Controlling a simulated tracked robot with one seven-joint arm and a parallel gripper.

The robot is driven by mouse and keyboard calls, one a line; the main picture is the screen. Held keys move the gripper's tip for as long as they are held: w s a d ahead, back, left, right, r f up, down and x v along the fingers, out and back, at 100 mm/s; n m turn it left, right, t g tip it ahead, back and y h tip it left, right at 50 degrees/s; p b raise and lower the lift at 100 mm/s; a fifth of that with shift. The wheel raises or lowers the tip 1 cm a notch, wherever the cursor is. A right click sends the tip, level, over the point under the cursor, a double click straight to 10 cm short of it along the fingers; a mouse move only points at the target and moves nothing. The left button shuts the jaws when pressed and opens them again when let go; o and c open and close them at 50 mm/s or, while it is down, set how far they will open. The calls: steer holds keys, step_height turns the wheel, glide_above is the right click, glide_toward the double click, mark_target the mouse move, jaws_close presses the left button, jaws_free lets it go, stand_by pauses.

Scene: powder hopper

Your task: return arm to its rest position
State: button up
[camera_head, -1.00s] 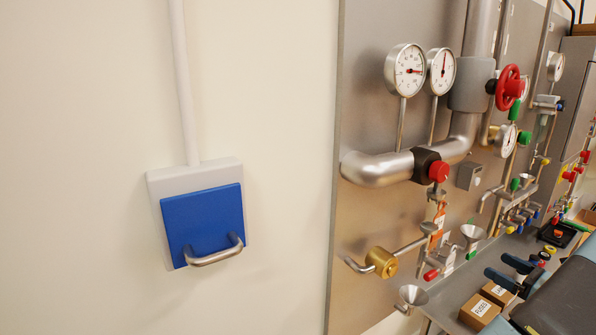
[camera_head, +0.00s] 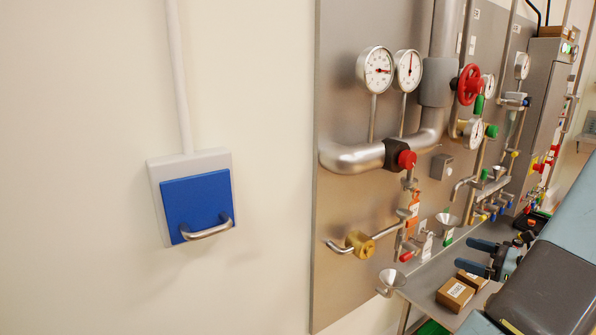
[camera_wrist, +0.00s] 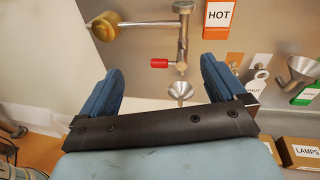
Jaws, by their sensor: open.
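My arm (camera_head: 560,275), with blue and dark grey covers, enters the head view from the lower right. My gripper (camera_head: 472,254) has two blue fingers, apart and empty, pointing left over the grey shelf near the wall panel. The wrist view also shows my gripper (camera_wrist: 158,70), its fingers spread wide with nothing between the pads. Beyond the gap are a metal funnel (camera_wrist: 181,90) and a red-handled valve (camera_wrist: 160,63), both apart from the fingers.
The steel panel (camera_head: 345,270) carries gauges, pipes and a red handwheel (camera_head: 469,84). Small cardboard boxes (camera_head: 455,294) sit on the shelf (camera_head: 425,285) below my gripper. A blue-fronted wall box (camera_head: 196,204) hangs on the left.

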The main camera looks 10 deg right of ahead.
steer(key=a+r+n+g, duration=0.3)
steer(key=a+n+g, duration=0.15)
steer(key=a, duration=0.35)
steer(key=w+a+r+n+g+h, duration=0.1)
steer(key=a+r+n+g, duration=0.3)
steer(key=a, duration=0.4)
steer(key=a+r+n+g, duration=0.3)
steer(key=a+n, duration=0.3)
steer(key=a, duration=0.2)
steer(key=s+a+r+n+t+h, duration=0.3)
steer(key=s+a+r+n+h, duration=0.5)
steer(key=s+a+r+n, duration=0.3)
steer(key=shift+s+a+r+n, duration=0.25)
steer(key=shift+r+n, duration=0.2)
steer(key=shift+n, duration=0.9)
